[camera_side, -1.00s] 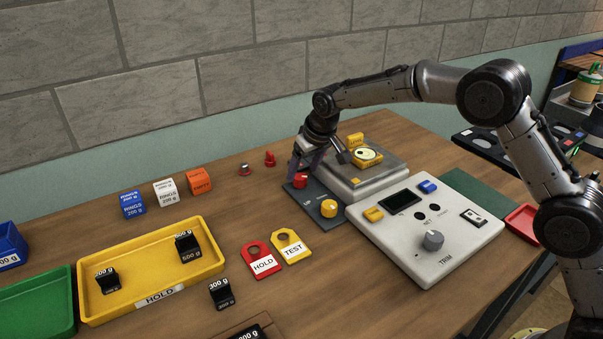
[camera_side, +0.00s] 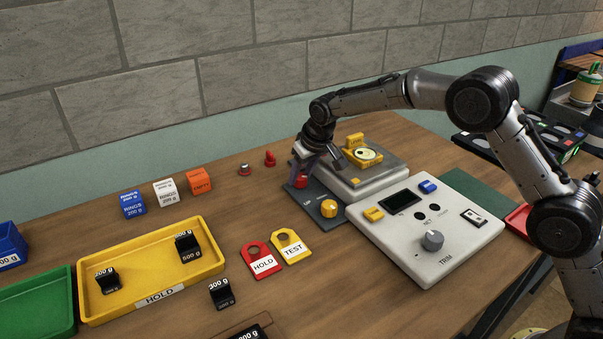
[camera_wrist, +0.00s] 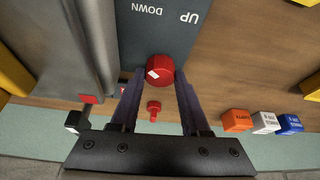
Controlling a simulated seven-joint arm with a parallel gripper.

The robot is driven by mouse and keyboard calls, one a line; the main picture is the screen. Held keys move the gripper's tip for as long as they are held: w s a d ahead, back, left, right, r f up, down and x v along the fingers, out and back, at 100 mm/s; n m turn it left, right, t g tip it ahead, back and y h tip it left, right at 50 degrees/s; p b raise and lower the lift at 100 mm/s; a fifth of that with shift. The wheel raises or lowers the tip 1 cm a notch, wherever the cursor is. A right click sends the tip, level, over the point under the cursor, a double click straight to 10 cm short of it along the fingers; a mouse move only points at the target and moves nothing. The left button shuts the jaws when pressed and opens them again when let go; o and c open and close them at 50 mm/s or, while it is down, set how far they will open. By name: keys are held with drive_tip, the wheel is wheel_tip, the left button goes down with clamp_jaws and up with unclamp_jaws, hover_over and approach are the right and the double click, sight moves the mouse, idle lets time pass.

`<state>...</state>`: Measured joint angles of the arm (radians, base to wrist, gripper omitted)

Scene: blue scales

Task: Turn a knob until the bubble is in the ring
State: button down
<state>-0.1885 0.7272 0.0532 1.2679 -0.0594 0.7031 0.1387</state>
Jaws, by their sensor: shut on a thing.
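My gripper (camera_side: 303,178) points down at the dark knob panel (camera_side: 312,202) and is shut on the red knob (camera_side: 301,183). In the wrist view the red knob (camera_wrist: 159,67), with a white mark on top, sits between my two fingertips (camera_wrist: 160,74). The yellow knob (camera_side: 329,208) stands free on the same panel's near end. The yellow bubble level (camera_side: 365,155) with its round vial rests on the grey scale plate. The bubble is too small to place against the ring. The panel (camera_wrist: 155,35) shows the words UP and DOWN.
The scale platform (camera_side: 372,178) stands close to the right of my gripper. A white console (camera_side: 425,250) with a grey TRIM knob is nearer. HOLD (camera_side: 263,264) and TEST (camera_side: 292,249) tags, a yellow tray (camera_side: 100,316) and coloured blocks (camera_side: 165,192) lie left.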

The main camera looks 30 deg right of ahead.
idle(0.3)
drive_tip(key=n+y, duration=0.1)
drive_tip(key=n, duration=0.3)
drive_tip(key=shift+d+n+g+y, duration=0.15)
drive_tip(key=shift+n+g+y, duration=0.15)
drive_tip(key=shift+n+y, duration=0.1)
drive_tip(key=n+g+y, duration=0.1)
drive_tip(key=n, duration=0.3)
drive_tip(key=shift+w+n, duration=0.1)
drive_tip(key=shift+n, duration=0.3)
drive_tip(key=shift+d, duration=0.1)
drive_tip(key=shift+c, duration=1.9)
unclamp_jaws()
drive_tip(key=shift+r, duration=0.1)
drive_tip(key=v, duration=1.3)
drive_tip(key=shift+w+d+r, duration=0.15)
drive_tip(key=shift+d+r, duration=0.15)
drive_tip(key=shift+d, duration=0.1)
